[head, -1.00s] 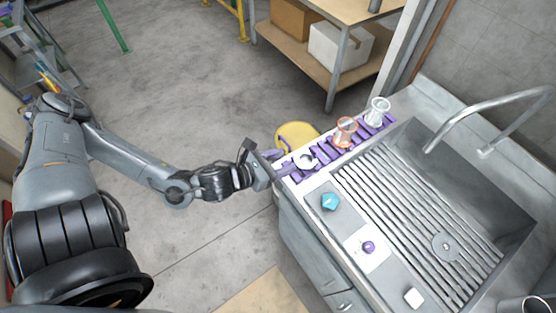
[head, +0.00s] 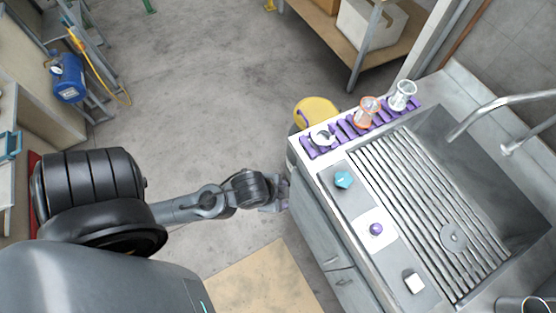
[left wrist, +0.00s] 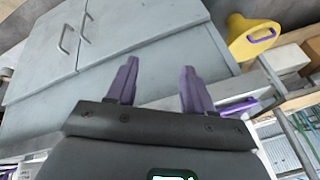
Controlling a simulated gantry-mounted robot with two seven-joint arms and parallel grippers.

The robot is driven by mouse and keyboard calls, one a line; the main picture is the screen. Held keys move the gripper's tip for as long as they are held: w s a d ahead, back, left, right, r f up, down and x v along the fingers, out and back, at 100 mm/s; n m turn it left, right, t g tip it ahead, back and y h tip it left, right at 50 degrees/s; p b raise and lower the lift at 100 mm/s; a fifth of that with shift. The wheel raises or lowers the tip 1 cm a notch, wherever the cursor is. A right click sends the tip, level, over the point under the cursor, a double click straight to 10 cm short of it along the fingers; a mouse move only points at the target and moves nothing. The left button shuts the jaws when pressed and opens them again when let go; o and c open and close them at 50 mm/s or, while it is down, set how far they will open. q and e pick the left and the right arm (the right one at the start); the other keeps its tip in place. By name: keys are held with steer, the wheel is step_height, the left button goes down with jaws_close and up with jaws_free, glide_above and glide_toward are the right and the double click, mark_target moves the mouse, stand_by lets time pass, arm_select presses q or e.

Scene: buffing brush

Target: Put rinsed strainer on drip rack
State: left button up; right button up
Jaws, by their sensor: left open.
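The purple slatted drip rack (head: 345,128) lies along the back left edge of the sink counter. A small round white piece with a dark middle (head: 322,137), which may be the strainer, sits on the rack's left end. An orange-rimmed clear vessel (head: 366,111) and a clear vessel (head: 403,96) stand on the rack to its right. My left gripper (head: 283,194) is beside the cabinet front, below and left of the rack, apart from these things. In the left wrist view its two purple fingers (left wrist: 160,88) are spread and empty, facing grey cabinet doors. My right gripper is out of view.
A teal piece (head: 343,180), a purple knob (head: 376,229) and a white block (head: 414,282) sit on the counter strip. The ribbed sink (head: 420,200) holds a round grey disc (head: 453,237). A yellow bin (head: 315,112) stands behind the cabinet corner.

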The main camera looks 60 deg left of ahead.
arm_select(q)
steer(key=n, duration=0.1)
steer(key=s+d+n+g, duration=0.1)
steer(key=n, duration=0.1)
steer(key=s+d+n, duration=0.1)
steer(key=shift+f+n+h, duration=0.25)
steer(key=shift+n+h, duration=0.05)
steer(key=shift+n, duration=0.1)
step_height(320, 180, up, 31)
steer(key=p, duration=3.1)
